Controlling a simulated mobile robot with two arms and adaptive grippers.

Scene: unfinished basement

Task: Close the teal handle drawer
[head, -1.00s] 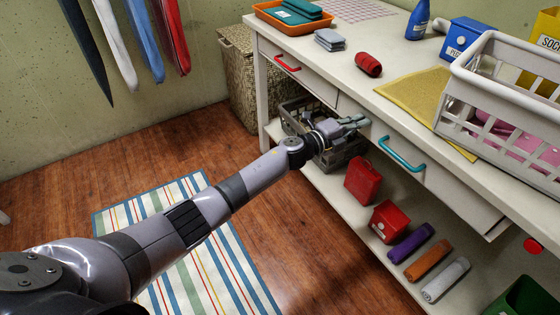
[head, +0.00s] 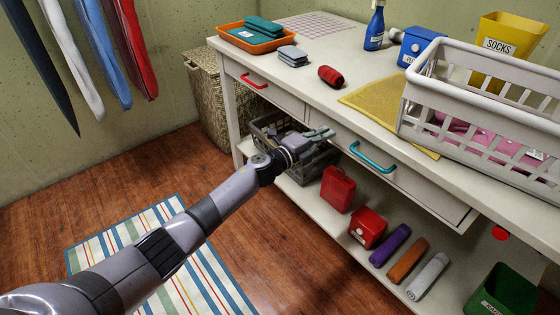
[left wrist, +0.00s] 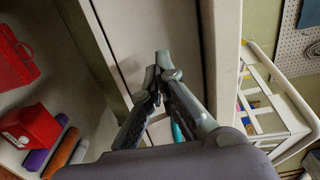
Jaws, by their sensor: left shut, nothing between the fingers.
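The drawer with the teal handle (head: 372,158) is in the front of the white table, right of the red-handled drawer. Its front (head: 425,190) seems to stand out a little from the table at its right end. My left gripper (head: 326,133) is shut and empty, close to the left end of this drawer front and left of the handle. I cannot tell whether it touches. In the left wrist view the fingertips (left wrist: 165,68) are together, and a bit of teal handle (left wrist: 177,131) shows behind them. My right gripper is not in view.
The red-handled drawer (head: 262,86) is at the left. A grey basket (head: 262,135), red boxes (head: 338,190) and rolled cloths (head: 408,260) sit on the lower shelf. A white laundry basket (head: 405,110) stands on the tabletop at right. The striped rug (head: 150,260) lies on open floor.

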